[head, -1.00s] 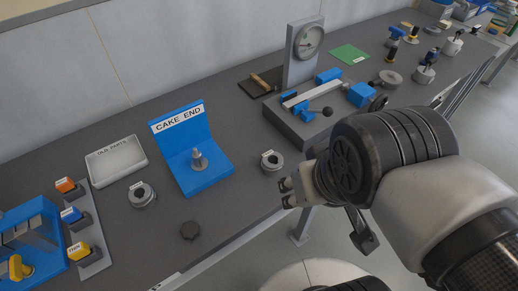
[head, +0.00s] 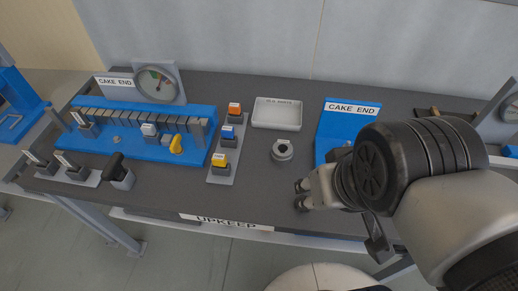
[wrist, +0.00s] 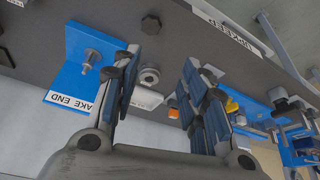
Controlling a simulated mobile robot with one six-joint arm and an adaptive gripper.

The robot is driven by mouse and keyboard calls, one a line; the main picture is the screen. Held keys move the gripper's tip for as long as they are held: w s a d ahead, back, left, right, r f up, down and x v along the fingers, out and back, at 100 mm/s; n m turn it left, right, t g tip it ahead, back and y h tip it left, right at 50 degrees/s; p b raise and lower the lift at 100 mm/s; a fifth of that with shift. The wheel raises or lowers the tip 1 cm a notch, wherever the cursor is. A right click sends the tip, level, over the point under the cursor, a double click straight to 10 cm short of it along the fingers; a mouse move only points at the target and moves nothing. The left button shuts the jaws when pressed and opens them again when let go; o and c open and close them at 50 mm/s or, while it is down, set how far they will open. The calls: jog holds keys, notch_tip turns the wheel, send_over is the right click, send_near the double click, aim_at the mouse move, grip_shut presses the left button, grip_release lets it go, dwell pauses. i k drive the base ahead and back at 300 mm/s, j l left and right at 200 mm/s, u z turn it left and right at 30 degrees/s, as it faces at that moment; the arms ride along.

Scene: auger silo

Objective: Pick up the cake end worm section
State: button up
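A grey ringed section (head: 282,151) stands on the bench in the head view, left of the blue CAKE END stand (head: 350,107). A small label sits on it, too small to read, so I cannot tell if it is the cake end worm section. In the wrist view, a grey ringed part (wrist: 149,77) shows between the fingers, farther off, beside the blue stand (wrist: 82,45). My gripper (head: 300,195) is in front of that section in the head view; it also shows in the wrist view (wrist: 165,95), fingers apart and empty. My arm hides part of the stand.
A white tray (head: 277,114) lies behind the section. A grey strip (head: 222,168) with orange, blue and yellow blocks is left of it. The UPKEEP label (head: 226,221) marks the front edge.

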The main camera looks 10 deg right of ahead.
aim_at(284, 147)
jog(key=i+j+z, duration=0.2)
jog(key=j, duration=0.25)
jog(key=j+z, duration=0.2)
jog(key=j, duration=0.2)
jog(key=j+z, duration=0.2)
jog(key=j, duration=0.25)
jog(key=i, duration=0.05)
